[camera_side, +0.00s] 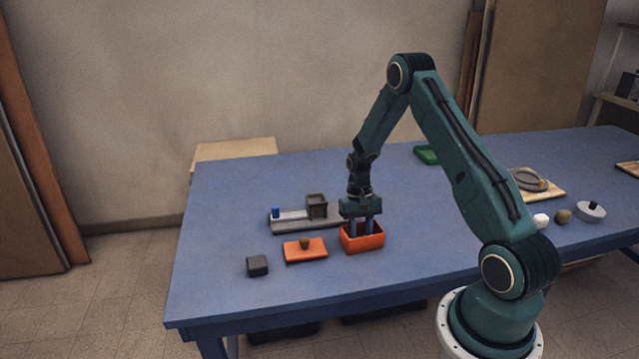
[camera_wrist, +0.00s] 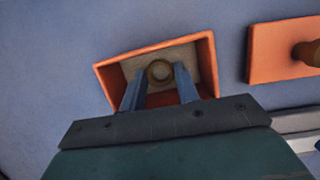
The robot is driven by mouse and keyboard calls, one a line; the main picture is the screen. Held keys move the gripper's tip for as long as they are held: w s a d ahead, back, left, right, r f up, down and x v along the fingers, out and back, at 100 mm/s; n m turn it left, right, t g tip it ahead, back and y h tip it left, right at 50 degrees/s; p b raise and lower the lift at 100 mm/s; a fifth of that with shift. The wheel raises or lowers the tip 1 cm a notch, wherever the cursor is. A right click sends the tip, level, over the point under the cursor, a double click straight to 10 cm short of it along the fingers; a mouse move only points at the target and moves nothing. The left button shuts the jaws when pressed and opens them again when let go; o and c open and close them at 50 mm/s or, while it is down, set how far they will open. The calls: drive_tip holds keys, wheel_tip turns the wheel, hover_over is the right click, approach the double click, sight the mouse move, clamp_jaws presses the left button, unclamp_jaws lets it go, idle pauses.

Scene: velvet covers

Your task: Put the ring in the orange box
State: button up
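The orange box (camera_side: 362,243) stands open on the blue table, and it also shows in the wrist view (camera_wrist: 211,65). My gripper (camera_side: 362,228) points down into it, with both fingers inside the walls. In the wrist view, a small brown ring (camera_wrist: 160,71) shows inside the box, between the two blue fingertips (camera_wrist: 160,75). The fingers are apart, with the ring filling nearly all of the gap. I cannot tell whether they press on it, or whether it touches the box floor. In the side view the ring is hidden.
An orange lid (camera_side: 305,250) with a brown knob lies left of the box. A dark grey block (camera_side: 257,266) is farther left. A grey tray (camera_side: 290,227) with a blue piece and a dark open box (camera_side: 317,206) stands behind. The near table edge is clear.

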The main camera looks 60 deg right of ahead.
drive_tip(key=o, duration=0.4)
drive_tip(key=shift+c, duration=0.2)
drive_tip(key=shift+r, duration=0.15)
drive_tip(key=v, duration=1.2)
drive_tip(key=shift+a+r, duration=0.1)
